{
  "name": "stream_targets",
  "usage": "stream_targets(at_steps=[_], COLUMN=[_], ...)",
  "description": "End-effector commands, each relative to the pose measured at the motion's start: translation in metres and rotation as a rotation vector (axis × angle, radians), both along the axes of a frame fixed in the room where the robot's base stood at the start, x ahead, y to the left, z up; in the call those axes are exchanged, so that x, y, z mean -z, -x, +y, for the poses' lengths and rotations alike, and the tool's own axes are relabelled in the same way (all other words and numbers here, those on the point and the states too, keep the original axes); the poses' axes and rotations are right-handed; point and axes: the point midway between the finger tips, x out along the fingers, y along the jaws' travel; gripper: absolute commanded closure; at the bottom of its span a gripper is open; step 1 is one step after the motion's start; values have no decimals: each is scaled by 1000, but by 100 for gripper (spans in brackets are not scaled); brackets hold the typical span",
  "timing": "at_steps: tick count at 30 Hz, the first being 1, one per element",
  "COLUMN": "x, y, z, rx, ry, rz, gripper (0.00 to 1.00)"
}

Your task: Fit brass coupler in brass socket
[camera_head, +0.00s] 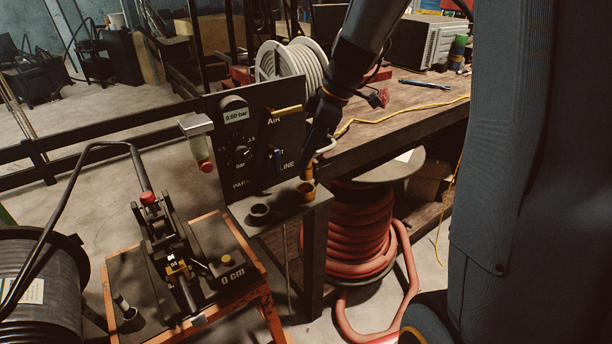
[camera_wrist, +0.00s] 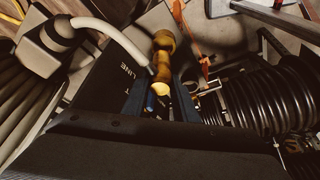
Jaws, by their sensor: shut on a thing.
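My gripper (camera_head: 312,152) is over the small metal shelf in front of the dark panel. It is shut on the brass coupler (camera_head: 309,173), which points down with a pale hose at its side. The brass socket (camera_head: 306,191) is the gold ring on the shelf, directly under the coupler. The coupler's lower end meets the socket's mouth in the head view; I cannot tell whether it is inside or just above. In the wrist view, the brass coupler (camera_wrist: 163,62) lies between the two fingers (camera_wrist: 160,100), with the pale hose beside it. The socket is not clear there.
A dark ring socket (camera_head: 260,212) sits left on the same shelf. The panel (camera_head: 262,135) with a 0.00 bar display, a brass handle and a blue lever rises close behind. A crimping tool (camera_head: 165,235) stands left, a red hose reel (camera_head: 360,230) lower right, a wooden bench (camera_head: 400,115) right.

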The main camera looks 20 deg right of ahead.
Motion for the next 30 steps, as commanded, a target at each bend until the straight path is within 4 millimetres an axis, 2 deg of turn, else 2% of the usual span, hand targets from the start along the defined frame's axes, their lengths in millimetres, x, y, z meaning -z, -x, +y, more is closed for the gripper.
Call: stream_targets(at_steps=[3,8,16,28,29,30], x=[15,24,59,65,64,64], y=[1,0,1,0,0,0], z=[1,0,-2,-2,-2,-2], rx=[0,1,4,4,4,4], ry=[0,-1,0,0,0,0], rz=[3,2,3,0,0,0], gripper=[100,100,100,100,69,62])
